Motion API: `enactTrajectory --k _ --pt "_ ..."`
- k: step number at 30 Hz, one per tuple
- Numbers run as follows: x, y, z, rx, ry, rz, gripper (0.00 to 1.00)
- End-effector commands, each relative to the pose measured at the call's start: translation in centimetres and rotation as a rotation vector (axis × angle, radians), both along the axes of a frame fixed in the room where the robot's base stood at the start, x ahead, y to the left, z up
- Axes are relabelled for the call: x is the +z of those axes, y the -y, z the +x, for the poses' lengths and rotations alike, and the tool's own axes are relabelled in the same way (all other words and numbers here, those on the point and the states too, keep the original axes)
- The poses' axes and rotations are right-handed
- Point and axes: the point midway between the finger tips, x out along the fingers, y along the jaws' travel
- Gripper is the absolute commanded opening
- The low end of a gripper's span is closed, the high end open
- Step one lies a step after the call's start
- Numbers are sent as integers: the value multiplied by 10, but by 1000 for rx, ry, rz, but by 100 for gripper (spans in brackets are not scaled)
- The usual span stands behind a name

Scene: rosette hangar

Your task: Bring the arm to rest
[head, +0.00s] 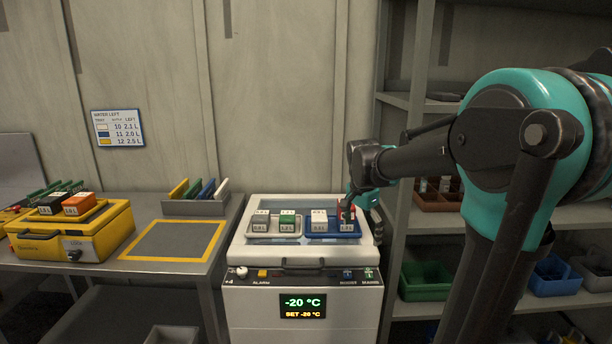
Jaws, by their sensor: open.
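My arm (520,150) reaches in from the right, teal and dark grey. My gripper (347,212) is open and small in the head view, at the right end of the blue tray (334,236) on the white freezer unit (302,270). It is close to a red block (342,208) and partly covers it. I cannot tell whether it touches the block. The blue tray also bears white and grey blocks. A pale tray (272,237) beside it on the left bears grey, white and green blocks.
A yellow case (75,240) with black and orange blocks stands on the left bench. A yellow-framed grey mat (172,241) is bare. Behind it is a rack (194,207) of coloured plates. Shelves with a green bin (425,282) and a blue bin (555,275) stand at right.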

Motion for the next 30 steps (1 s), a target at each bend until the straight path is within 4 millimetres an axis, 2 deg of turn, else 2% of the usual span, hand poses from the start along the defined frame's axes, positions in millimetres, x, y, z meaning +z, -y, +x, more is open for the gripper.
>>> enactTrajectory --k 1,9,12,15,17,30 --pt "-16 5 -18 77 14 -2 98" --pt "-107 23 -119 608 115 -69 98" --pt "-133 26 -151 764 147 -107 98" --pt "-151 27 -174 876 168 -141 98" --pt "-158 28 -183 919 177 -156 98" --pt "-158 28 -183 919 177 -156 98"
